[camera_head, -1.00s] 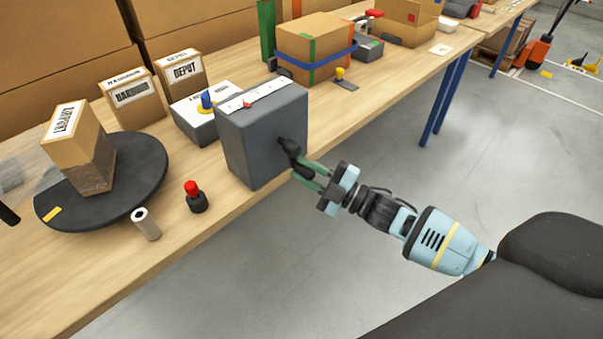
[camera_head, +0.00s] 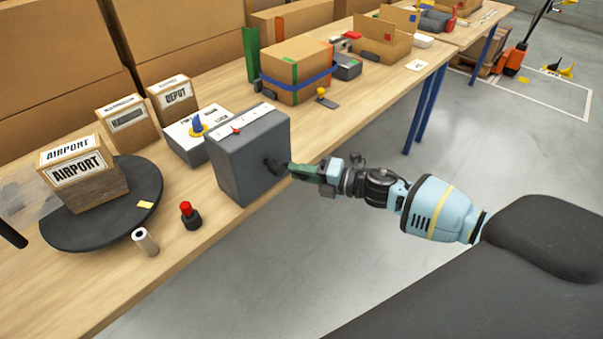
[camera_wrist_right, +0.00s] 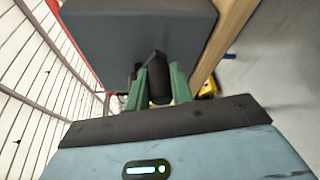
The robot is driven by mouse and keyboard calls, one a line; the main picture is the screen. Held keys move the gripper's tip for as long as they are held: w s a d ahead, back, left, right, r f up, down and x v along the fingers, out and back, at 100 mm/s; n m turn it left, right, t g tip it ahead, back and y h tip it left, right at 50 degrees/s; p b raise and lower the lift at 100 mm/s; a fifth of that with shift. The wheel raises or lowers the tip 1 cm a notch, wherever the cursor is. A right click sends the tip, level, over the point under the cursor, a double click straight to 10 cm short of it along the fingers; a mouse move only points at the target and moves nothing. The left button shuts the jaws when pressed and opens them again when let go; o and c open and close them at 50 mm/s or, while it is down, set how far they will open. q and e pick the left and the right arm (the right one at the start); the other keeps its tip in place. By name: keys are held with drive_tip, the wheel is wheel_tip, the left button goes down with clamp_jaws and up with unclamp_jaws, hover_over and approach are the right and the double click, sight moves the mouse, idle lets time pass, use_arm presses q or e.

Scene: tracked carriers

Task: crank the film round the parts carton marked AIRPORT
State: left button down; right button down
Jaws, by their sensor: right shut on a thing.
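The parts carton marked AIRPORT (camera_head: 86,186) stands upright on the black turntable (camera_head: 150,190), its label facing me. Whether film covers its lower part is hard to tell. Clear film (camera_head: 22,188) shows left of it, by a dark bar (camera_head: 12,233) at the picture's edge. The grey crank box (camera_head: 245,165) has a dark crank handle (camera_head: 272,164) on its side. My right gripper (camera_head: 288,170) is shut on that handle; in the right wrist view the green fingers (camera_wrist_right: 160,85) flank the dark grip (camera_wrist_right: 158,90). My left gripper is out of view.
A red-topped button (camera_head: 188,212) and a white roll (camera_head: 145,242) stand near the table's front edge. A grey box with a blue knob (camera_head: 198,125), the DEPOT carton (camera_head: 176,97) and another carton (camera_head: 128,122) stand behind. A blue-strapped carton (camera_head: 296,72) is further right.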

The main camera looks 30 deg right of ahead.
drive_tip(key=shift+d+r+n+h+p, duration=0.1)
drive_tip(key=shift+r+n+h+p, duration=0.2)
drive_tip(key=shift+r+n+p, duration=0.3)
drive_tip(key=shift+f, duration=0.15)
drive_tip(key=c, duration=1.2)
unclamp_jaws()
drive_tip(key=shift+f, duration=0.1)
drive_tip(key=v, duration=0.7)
drive_tip(key=shift+s+d+b, duration=0.25)
drive_tip(key=shift+b, duration=0.2)
